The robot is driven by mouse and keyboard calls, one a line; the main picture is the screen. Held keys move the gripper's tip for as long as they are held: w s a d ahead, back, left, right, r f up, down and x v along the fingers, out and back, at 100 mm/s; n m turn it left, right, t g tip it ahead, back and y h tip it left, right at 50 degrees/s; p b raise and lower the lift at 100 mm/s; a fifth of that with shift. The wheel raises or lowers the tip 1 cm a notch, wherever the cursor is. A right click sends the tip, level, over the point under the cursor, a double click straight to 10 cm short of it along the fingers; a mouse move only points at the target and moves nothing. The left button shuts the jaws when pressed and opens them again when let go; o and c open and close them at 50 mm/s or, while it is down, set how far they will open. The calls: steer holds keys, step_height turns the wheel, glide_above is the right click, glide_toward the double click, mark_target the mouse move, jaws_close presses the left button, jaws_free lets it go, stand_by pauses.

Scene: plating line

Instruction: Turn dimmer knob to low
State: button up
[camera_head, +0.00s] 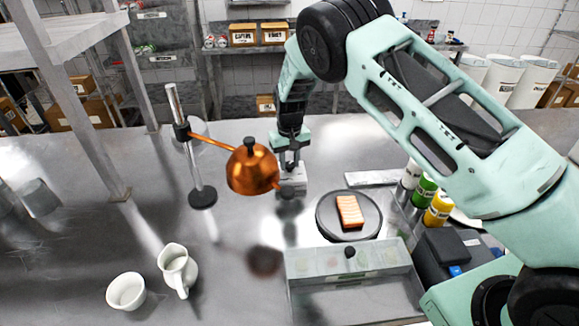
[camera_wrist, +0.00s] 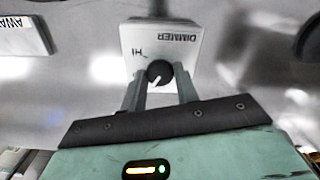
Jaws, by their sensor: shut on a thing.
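The dimmer box (camera_wrist: 180,42) is a small white block with upside-down "DIMMER" and "HI" lettering in the wrist view. In the head view my gripper (camera_head: 289,163) reaches down onto the dimmer box (camera_head: 296,177), beside the copper lamp. The knob is hidden there, and no low mark shows.
A copper heat lamp (camera_head: 252,170) on a stand (camera_head: 202,195) is close on the left of my gripper. A dark plate (camera_head: 328,222) with an orange-and-white food block (camera_head: 349,211) is to the right. A pitcher (camera_head: 177,268) and bowl (camera_head: 126,291) stand front left.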

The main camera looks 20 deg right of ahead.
mark_target(290, 164)
steer(key=m+b, duration=0.2)
steer(key=m, duration=0.3)
steer(key=shift+m, duration=0.4)
stand_by(0.4)
steer(key=o, duration=1)
steer(key=shift+c, duration=0.2)
steer(key=shift+r+b, duration=0.1)
steer(key=shift+b, duration=0.2)
step_height(290, 164, up, 17)
steer(key=b, duration=0.4)
steer(key=shift+r, duration=0.15)
steer(key=shift+d, duration=0.1)
